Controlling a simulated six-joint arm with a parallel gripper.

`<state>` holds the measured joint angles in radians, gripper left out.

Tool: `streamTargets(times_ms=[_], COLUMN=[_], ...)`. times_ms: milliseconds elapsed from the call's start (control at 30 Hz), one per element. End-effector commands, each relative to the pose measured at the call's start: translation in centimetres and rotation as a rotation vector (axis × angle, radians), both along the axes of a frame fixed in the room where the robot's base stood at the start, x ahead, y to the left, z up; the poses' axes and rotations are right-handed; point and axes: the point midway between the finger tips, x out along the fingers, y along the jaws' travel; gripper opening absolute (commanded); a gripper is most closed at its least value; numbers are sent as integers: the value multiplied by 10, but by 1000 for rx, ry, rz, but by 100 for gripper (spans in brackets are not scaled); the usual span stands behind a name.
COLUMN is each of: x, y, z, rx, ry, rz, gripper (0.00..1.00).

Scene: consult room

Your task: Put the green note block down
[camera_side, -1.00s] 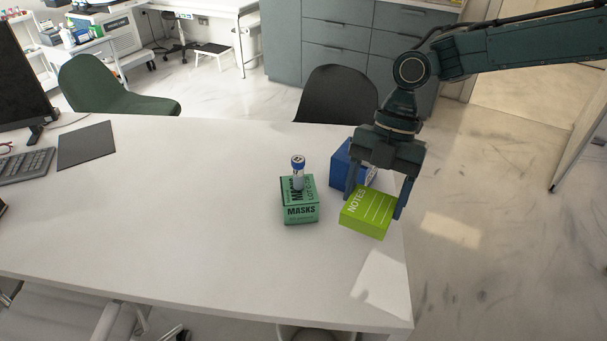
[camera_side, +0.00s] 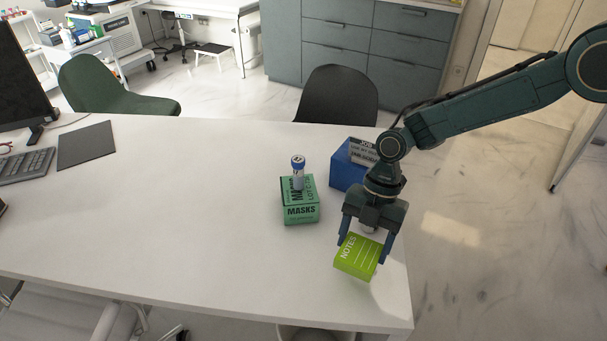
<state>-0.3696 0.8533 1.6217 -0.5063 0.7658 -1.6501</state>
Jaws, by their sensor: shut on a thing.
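The green note block (camera_side: 359,258) is lime green with the word NOTES and white lines on it. My gripper (camera_side: 363,250) is shut on it, with one finger on each side, pointing down. The block is over the front right part of the white table (camera_side: 200,230), near the right edge, and sits slightly tilted in the picture. I cannot tell for sure whether its underside touches the table.
A blue box (camera_side: 346,176) with a grey and white box (camera_side: 362,152) stands behind. The table's front middle is clear.

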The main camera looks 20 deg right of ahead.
Motion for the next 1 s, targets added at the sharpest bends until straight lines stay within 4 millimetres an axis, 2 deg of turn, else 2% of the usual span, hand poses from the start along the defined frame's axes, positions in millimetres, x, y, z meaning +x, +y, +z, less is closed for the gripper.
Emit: streamTargets(times_ms=[133,467,800,1000], x=[0,0,0,0], y=[0,0,0,0], z=[-18,-25,-59,-66], rx=[-1,1,0,1], ry=[1,-1,1,-2], rz=[-1,0,0,-1], gripper=[45,45,45,45])
